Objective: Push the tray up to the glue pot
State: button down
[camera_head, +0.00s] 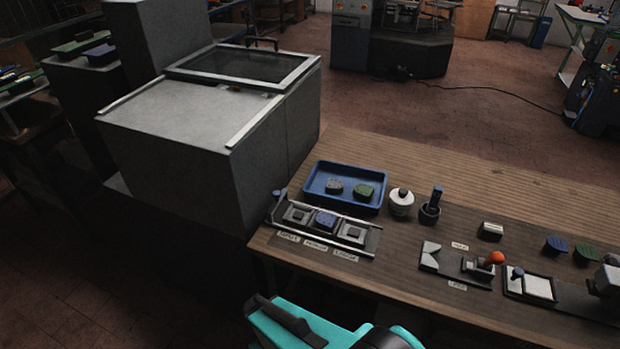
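The blue tray (318,183) lies on the wooden bench, near its left end. A grey piece (334,187) and a green piece (364,191) lie in it. Just right of the tray stands a white round pot (401,204) with a knob on top. Only a very narrow gap, if any, shows between them. Right of that stands a dark cup (429,214) with a blue-handled tool upright in it. I cannot tell for certain which of the two is the glue pot. Teal and dark parts of my arm show at the bottom edge; my gripper is not in view.
A three-place fixture (290,229) with a blue piece (325,221) stands in front of the tray. A grey machine (208,135) rises left of the bench. An orange-knobbed lever (496,258) and small blocks are at the right. The bench behind the tray is clear.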

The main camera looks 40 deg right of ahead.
aim_at(314, 188)
jog(key=z, duration=0.25)
jog(key=k, duration=1.8)
jog(key=u, duration=0.45)
jog(key=i, duration=1)
jog(key=u, duration=0.05)
